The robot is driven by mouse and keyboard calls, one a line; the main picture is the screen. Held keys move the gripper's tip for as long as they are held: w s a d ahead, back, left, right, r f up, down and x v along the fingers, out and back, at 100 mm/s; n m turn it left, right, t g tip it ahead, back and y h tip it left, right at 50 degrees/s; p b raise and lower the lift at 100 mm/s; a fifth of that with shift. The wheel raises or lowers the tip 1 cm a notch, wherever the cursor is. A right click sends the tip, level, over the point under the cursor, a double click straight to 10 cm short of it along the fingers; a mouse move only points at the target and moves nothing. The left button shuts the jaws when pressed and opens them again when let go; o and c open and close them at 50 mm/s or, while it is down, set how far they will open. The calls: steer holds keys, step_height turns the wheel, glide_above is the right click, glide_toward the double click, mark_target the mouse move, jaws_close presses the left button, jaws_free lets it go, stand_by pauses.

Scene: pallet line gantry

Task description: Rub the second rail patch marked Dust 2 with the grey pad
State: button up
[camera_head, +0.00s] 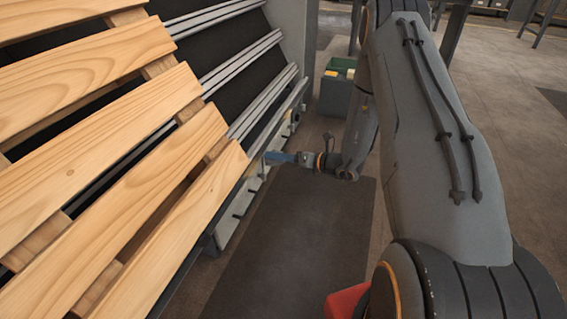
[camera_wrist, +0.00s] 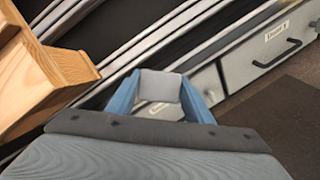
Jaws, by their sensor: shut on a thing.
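My gripper (camera_head: 280,158) reaches left to the edge of the conveyor, beside the near corner of the wooden pallet. In the wrist view its blue fingers (camera_wrist: 160,95) are shut on the grey pad (camera_wrist: 158,85), a small light-grey block. The pad appears in front of the outer metal rail (camera_wrist: 133,58); I cannot tell whether they touch. The rails also show in the head view (camera_head: 262,112). I cannot make out any patch marked Dust 2; the pad and fingers cover part of the rail side.
A slatted wooden pallet (camera_head: 105,150) lies on the conveyor at left, close to my gripper. Drawers with dark handles (camera_wrist: 268,55) and small labels line the conveyor's side. A dark floor mat (camera_head: 290,245) is clear.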

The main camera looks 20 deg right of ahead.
steer(key=w+a+f+m+t+h+b, duration=0.1)
steer(key=w+f+b, duration=0.2)
steer(key=w+b, duration=0.1)
steer(key=shift+w+a+f+m+t, duration=0.2)
steer(key=shift+w+a+m+t, duration=0.1)
steer(key=shift+w, duration=0.4)
steer(key=shift+w+a+f+b, duration=0.5)
steer(key=shift+w+a+b, duration=0.05)
steer(key=shift+a, duration=0.2)
stand_by(1.1)
steer(key=shift+s+a+r+p, duration=0.1)
steer(key=shift+s+a+p, duration=0.4)
steer(key=shift+s+p, duration=0.25)
steer(key=shift+s+a+p, duration=0.5)
steer(key=shift+s, duration=0.3)
steer(key=shift+s+a+p, duration=0.6)
steer(key=shift+s+a, duration=0.15)
steer(key=shift+s, duration=0.15)
steer(key=shift+s+a+p, duration=0.6)
steer(key=shift+s+a, duration=0.1)
steer(key=shift+s, duration=0.2)
steer(key=shift+s+a+p, duration=0.55)
steer(key=shift+s+a, duration=0.05)
steer(key=shift+s, duration=0.2)
steer(key=shift+s+a+p, duration=0.55)
steer(key=shift+s, duration=0.2)
steer(key=shift+d, duration=0.1)
